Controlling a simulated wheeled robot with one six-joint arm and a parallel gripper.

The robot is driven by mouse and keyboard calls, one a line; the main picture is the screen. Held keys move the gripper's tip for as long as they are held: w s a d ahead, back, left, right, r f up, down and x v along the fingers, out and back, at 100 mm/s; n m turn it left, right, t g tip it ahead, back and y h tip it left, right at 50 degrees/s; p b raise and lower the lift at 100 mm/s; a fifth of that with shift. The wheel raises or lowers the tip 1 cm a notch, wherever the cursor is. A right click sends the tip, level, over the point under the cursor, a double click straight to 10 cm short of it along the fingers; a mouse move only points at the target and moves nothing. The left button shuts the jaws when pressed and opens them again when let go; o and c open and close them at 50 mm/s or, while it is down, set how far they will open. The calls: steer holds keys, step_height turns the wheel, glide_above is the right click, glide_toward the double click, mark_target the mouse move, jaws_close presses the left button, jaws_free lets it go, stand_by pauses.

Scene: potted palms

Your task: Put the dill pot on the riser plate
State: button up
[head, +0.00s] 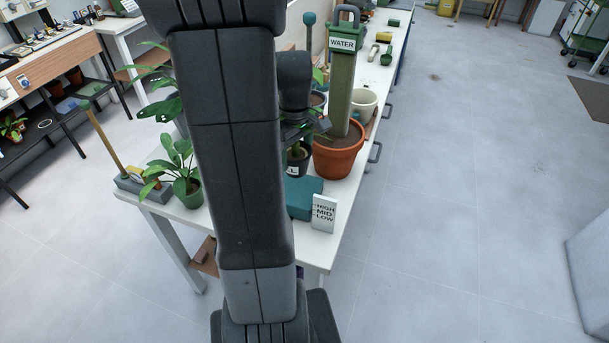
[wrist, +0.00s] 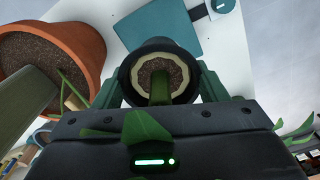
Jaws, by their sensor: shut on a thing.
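A small black pot (wrist: 131,77) with a pale inner ring, dark soil and a thick green stem sits between my green fingers in the wrist view. My gripper (wrist: 163,85) is shut on it. In the head view this black pot (head: 303,163) shows a white label too small to read, so I cannot confirm that it is the dill pot. A flat teal block (head: 303,197), seemingly the riser plate, lies just in front of the pot. It also shows beyond the pot in the wrist view (wrist: 158,25). I cannot tell whether the pot touches the table.
A large terracotta pot (head: 338,160) stands close right of the black pot, with a green WATER gauge (head: 341,90) in it. A HIGH MID LOW card (head: 324,213) stands at the teal block's right. A leafy plant (head: 181,170) is left of my arm.

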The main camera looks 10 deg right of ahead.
mark_target(296, 170)
steer(key=shift+f, duration=3.15)
steer(key=shift+f, duration=0.1)
steer(key=o, duration=1)
step_height(296, 170, up, 12)
steer(key=shift+r, duration=0.1)
